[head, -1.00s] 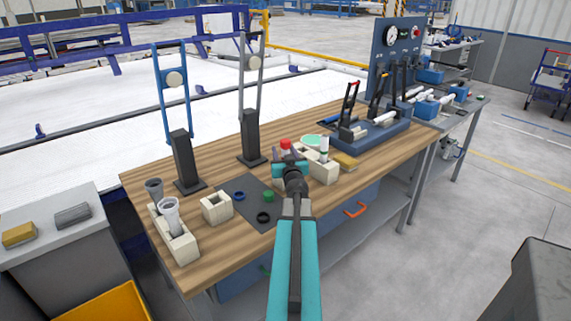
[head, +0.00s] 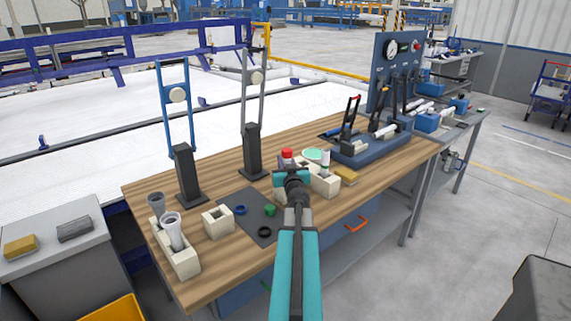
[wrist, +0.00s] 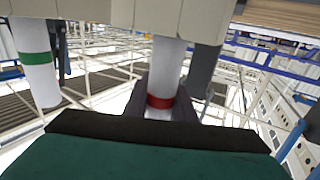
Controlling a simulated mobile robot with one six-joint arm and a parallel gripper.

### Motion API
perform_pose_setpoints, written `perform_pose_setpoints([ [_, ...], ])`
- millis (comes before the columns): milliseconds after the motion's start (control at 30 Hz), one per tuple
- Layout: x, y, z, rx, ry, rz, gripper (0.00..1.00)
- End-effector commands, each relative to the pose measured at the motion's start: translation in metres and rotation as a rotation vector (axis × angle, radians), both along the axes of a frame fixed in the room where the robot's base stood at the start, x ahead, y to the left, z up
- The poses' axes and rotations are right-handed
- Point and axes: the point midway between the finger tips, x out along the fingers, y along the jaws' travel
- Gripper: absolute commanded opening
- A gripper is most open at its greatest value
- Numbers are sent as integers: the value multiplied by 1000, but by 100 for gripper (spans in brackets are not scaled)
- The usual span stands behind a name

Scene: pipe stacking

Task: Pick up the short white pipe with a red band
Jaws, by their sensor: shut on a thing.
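The short white pipe with a red band (wrist: 167,70) stands between the fingers of my gripper (wrist: 160,112) in the wrist view, which looks upside down. The fingers are shut on it close to the red band. Its other end meets a beige block (wrist: 190,15); I cannot tell whether it is still seated there. In the head view only the red part (head: 287,153) shows clearly above my gripper (head: 292,174), which hides the rest. A white pipe with a green band (wrist: 36,62) stands apart beside it; it also shows in the head view (head: 326,161).
Beige holder blocks (head: 326,184) stand close around my gripper. Grey pipes stand in a long beige block (head: 182,262) at left. A dark mat (head: 243,207) with small rings lies between. Two upright posts (head: 252,150) and a blue fixture (head: 372,147) stand behind.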

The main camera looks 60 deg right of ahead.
Motion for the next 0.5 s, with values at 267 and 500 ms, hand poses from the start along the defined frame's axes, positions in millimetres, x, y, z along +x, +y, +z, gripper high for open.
perform_pose_setpoints([
  [267, 0, 0, 45, -1, 0, 1, 2],
  [500, 0, 0, 83, -1, 0, 1, 2],
])
